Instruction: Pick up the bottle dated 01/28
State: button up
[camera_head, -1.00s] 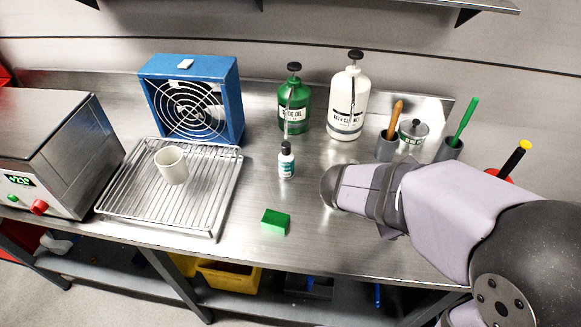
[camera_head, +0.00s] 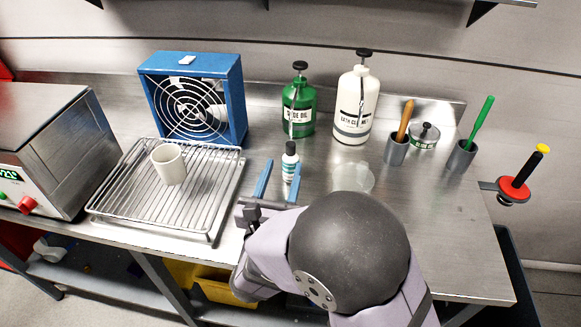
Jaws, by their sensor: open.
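A small bottle (camera_head: 291,166) with a black cap and a white and teal label stands upright on the steel bench. Any date on its label is too small to read. A large green pump bottle (camera_head: 299,106) and a large white pump bottle (camera_head: 354,103) stand behind it. My gripper (camera_head: 279,180) is open, its two blue fingers pointing away from the camera, with the lower part of the small bottle appearing between them. I cannot tell how close the fingers are to the bottle. Nothing is held.
A wire rack (camera_head: 205,205) with a white mug (camera_head: 169,164) is at left, before a blue fan (camera_head: 193,98). Two grey holders (camera_head: 396,149) and (camera_head: 461,156) and a lidded jar (camera_head: 424,137) stand at right. A translucent round patch (camera_head: 352,178) lies right of the small bottle.

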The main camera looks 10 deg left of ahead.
aim_at(290, 155)
jog(key=shift+w+d+p, duration=0.15)
jog(key=shift+w+p, duration=0.35)
jog(key=shift+w, duration=1)
jog(key=shift+w+d+p, duration=0.15)
jog(key=shift+w+p, duration=0.35)
jog(key=shift+w, duration=1.65)
grip_shut()
